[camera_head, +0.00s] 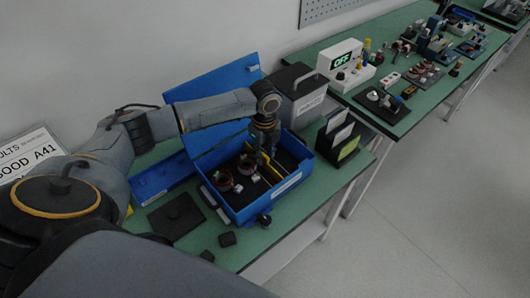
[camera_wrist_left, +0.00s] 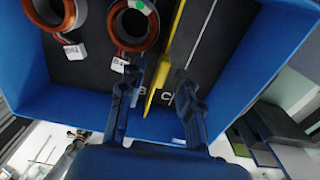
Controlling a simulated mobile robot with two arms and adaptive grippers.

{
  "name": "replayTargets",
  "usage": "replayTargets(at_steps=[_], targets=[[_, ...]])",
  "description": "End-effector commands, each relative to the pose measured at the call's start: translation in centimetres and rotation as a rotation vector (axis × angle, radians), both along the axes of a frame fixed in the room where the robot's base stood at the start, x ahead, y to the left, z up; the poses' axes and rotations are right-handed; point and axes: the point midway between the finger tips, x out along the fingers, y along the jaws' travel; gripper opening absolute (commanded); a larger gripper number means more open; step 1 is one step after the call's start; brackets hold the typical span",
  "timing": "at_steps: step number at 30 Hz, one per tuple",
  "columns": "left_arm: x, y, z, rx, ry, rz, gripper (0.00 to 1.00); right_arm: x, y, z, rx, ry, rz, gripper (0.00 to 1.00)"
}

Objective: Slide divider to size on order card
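The yellow divider (camera_head: 272,173) stands inside the open blue box (camera_head: 238,213), beside two copper-wound stators (camera_head: 223,181). In the left wrist view the divider (camera_wrist_left: 175,38) runs between the fingers of my left gripper (camera_wrist_left: 172,72). The fingers are apart, with a gap visible around the divider; contact is not clear. My left gripper (camera_head: 266,152) reaches down into the box in the head view. Letters, including B and C, show on the dark box floor near the divider. Cards stand in a dark holder (camera_head: 338,138) right of the box; their text is unreadable. My right gripper is not in view.
The blue lid (camera_head: 215,84) stands open behind the box. A grey case (camera_head: 298,92) stands behind it to the right. A dark plate (camera_head: 176,217) and small dark blocks (camera_head: 227,239) lie in front left. A second bench (camera_head: 415,104) holds an OFF-display device (camera_head: 345,64).

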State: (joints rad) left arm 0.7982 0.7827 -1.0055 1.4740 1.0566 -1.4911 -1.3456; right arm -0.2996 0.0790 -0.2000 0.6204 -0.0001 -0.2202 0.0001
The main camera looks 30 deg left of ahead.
Motion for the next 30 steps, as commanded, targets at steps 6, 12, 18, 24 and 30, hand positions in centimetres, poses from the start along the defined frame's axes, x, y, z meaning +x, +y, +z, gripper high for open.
replayTargets(at_steps=[6,12,18,24,30], targets=[[0.0,0.0,0.6,0.000,-0.001,0.000,0.34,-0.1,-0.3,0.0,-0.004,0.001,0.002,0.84],[0.1,0.0,4.1,-0.002,-0.005,-0.001,0.34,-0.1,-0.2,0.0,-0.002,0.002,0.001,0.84],[0.1,0.0,8.4,0.000,-0.004,-0.001,0.34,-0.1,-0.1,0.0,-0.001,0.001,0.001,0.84],[0.0,0.0,11.2,-0.001,-0.002,0.000,0.34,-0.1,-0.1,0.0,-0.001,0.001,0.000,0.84],[0.0,0.1,12.0,0.000,0.001,0.001,0.34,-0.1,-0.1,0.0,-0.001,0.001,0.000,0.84]])
